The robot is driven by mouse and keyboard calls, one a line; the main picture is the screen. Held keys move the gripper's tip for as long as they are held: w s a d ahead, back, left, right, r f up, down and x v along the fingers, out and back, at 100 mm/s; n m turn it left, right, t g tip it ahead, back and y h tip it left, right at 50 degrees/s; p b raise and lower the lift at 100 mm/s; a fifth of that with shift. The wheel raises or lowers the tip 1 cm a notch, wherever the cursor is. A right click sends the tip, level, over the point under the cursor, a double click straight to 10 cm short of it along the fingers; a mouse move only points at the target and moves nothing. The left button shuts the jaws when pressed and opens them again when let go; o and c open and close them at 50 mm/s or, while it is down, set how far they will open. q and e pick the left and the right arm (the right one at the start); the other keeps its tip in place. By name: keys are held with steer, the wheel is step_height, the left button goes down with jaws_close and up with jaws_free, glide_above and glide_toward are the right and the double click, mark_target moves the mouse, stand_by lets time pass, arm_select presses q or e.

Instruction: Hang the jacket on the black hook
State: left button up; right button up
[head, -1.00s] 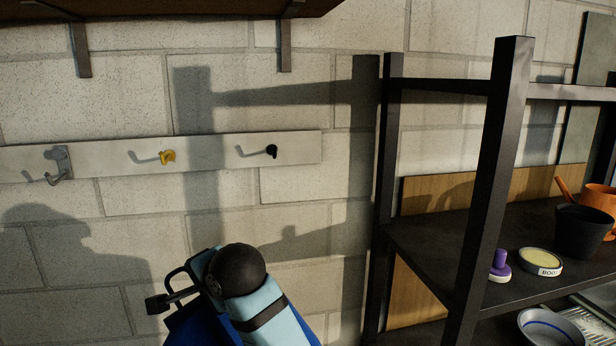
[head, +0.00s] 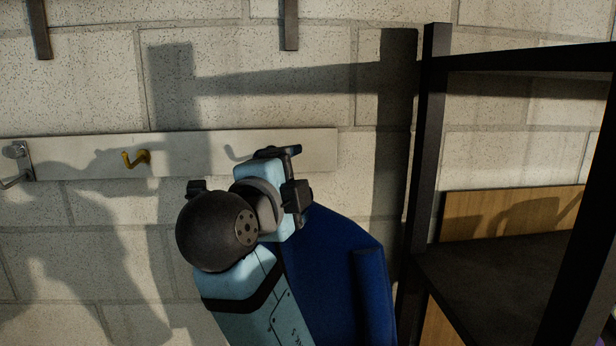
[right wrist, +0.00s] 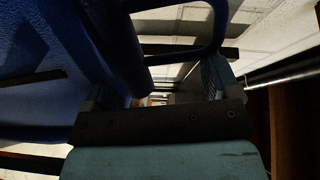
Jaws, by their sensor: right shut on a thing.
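The blue jacket (head: 335,275) hangs below and to the right of my right gripper (head: 280,155) in the head view. My right gripper is shut on the jacket and held up in front of the pale hook board (head: 320,150), near its right end. The black hook is hidden or cannot be told apart from the dark gripper parts; only a thin shadow shows on the board beside the gripper. In the right wrist view, jacket cloth (right wrist: 35,60) fills the left side and a dark blue loop crosses the top. Whether the jacket touches the hook cannot be told. My left gripper is not in view.
A yellow hook (head: 140,158) and a metal hook (head: 18,165) sit farther left on the board. A dark shelf rack (head: 425,160) stands close on the right. Shelf brackets (head: 289,25) hang above. The wall around the board is clear.

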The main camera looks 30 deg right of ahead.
steer(key=shift+s+d+r+h, duration=0.15)
steer(key=shift+d+r+h, duration=0.1)
steer(key=shift+h, duration=0.05)
steer(key=shift+w+d+p, duration=0.1)
steer(key=shift+w+p, duration=0.2)
steer(key=shift+w, duration=0.15)
steer(key=w+d+f+b, duration=0.1)
steer(key=w+d+f, duration=0.2)
steer(key=w, duration=0.5)
steer(key=shift+w+d+f, duration=0.15)
steer(key=shift+d+f, duration=0.1)
steer(key=shift+d, duration=0.3)
stand_by(0.4)
steer(key=shift+b, duration=0.3)
stand_by(0.4)
